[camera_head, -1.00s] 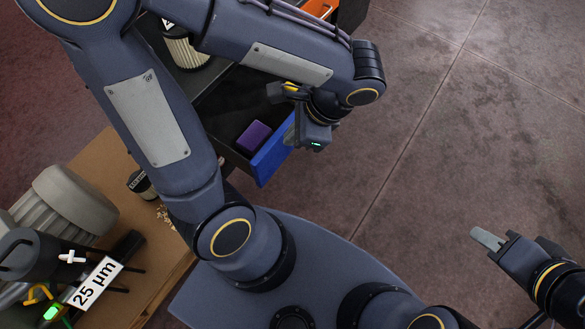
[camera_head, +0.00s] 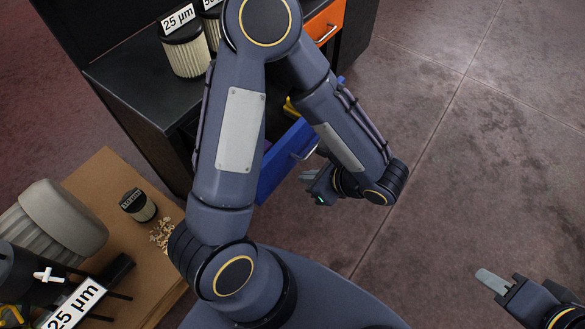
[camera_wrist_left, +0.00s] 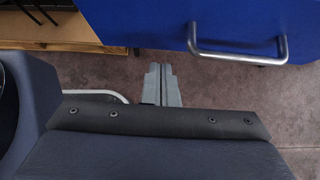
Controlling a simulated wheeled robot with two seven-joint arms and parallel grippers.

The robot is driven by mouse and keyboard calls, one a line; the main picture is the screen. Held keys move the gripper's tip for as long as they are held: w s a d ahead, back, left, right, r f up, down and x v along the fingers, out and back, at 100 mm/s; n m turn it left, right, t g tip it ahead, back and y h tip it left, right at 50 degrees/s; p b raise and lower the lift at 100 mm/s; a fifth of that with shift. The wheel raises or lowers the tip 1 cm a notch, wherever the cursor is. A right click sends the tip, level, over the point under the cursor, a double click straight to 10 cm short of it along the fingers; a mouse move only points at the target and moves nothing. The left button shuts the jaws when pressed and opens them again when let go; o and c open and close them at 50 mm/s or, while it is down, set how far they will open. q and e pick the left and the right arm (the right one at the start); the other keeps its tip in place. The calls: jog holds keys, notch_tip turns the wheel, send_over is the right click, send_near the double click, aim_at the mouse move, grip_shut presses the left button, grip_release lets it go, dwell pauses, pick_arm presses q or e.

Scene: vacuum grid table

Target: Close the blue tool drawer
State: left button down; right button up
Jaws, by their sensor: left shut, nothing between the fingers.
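The blue tool drawer (camera_head: 272,176) stands pulled out from the dark bench, partly hidden behind my left arm in the head view. Its metal handle (camera_head: 306,150) is on the outer face. My left gripper (camera_head: 309,176) is shut and empty, just outside the drawer front and near the handle. In the left wrist view the blue front (camera_wrist_left: 250,18) and the bar handle (camera_wrist_left: 240,57) are at the upper right. The closed fingers (camera_wrist_left: 162,82) are left of the handle, apart from it. My right gripper (camera_head: 492,281) is far right over the floor; its fingers look together.
An orange drawer (camera_head: 323,29) is in the bench beyond my left arm. A filter cartridge (camera_head: 186,52) stands on the black bench top (camera_head: 130,80). The floor at the right is clear.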

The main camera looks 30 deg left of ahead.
aim_at(282, 168)
pick_arm(q)
jog(key=a, duration=0.4)
jog(key=shift+w+a+f, duration=0.15)
jog(key=shift+w+f, duration=0.05)
jog(key=shift+f, duration=0.05)
jog(key=shift+a, duration=0.15)
jog(key=shift+a, duration=0.1)
jog(key=a, duration=0.7)
jog(key=w+a, duration=0.1)
jog(key=a, duration=1.4)
jog(key=shift+w, duration=0.35)
jog(key=shift+a, duration=0.55)
jog(key=shift+a+r, duration=0.1)
jog(key=shift+r, duration=0.05)
